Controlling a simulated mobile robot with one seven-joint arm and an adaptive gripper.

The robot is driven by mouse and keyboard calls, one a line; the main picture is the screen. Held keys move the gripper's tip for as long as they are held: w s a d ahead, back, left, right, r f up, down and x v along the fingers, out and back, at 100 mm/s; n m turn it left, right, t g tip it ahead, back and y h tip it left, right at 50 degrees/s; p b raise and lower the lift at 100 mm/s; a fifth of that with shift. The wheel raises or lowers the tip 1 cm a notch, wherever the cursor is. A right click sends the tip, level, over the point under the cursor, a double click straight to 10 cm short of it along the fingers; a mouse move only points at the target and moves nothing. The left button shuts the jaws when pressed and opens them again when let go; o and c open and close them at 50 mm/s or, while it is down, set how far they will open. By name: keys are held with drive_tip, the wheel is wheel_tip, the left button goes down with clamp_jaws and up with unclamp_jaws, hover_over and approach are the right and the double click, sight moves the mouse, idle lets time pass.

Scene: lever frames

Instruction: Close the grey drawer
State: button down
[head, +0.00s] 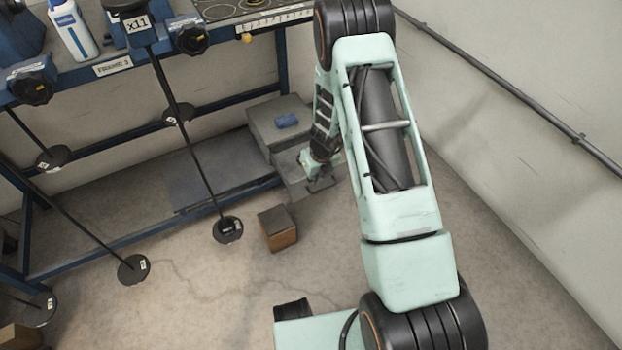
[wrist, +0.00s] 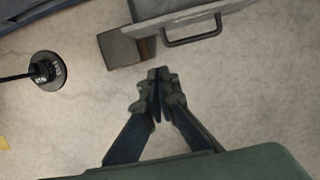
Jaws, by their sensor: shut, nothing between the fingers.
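The grey drawer (head: 292,173) sticks out from the front of a grey cabinet (head: 268,115), low near the floor. In the wrist view the drawer (wrist: 165,8) lies at the top, its front edge and dark bar handle (wrist: 192,38) facing my gripper. My gripper (wrist: 158,74) is shut and empty, its fingertips pointing towards the drawer front. It is a little short of the handle in the picture, with bare floor showing between. In the head view my arm hides part of the drawer's right side, and the fingertips are hard to make out.
A brown box (head: 278,229) stands on the floor in front of the drawer; in the wrist view it is left of the handle (wrist: 118,50). A small blue object (head: 287,121) lies on the cabinet. A rod with a round black weight (head: 228,230) hangs to the left. Floor on the right is clear.

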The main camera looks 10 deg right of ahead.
drive_tip(key=w+a+f+b, duration=0.1)
drive_tip(key=w+f+b, duration=0.2)
drive_tip(key=w+f, duration=0.2)
drive_tip(key=shift+a+x, duration=0.3)
drive_tip(key=shift+x, duration=0.95)
drive_tip(key=shift+w, duration=0.1)
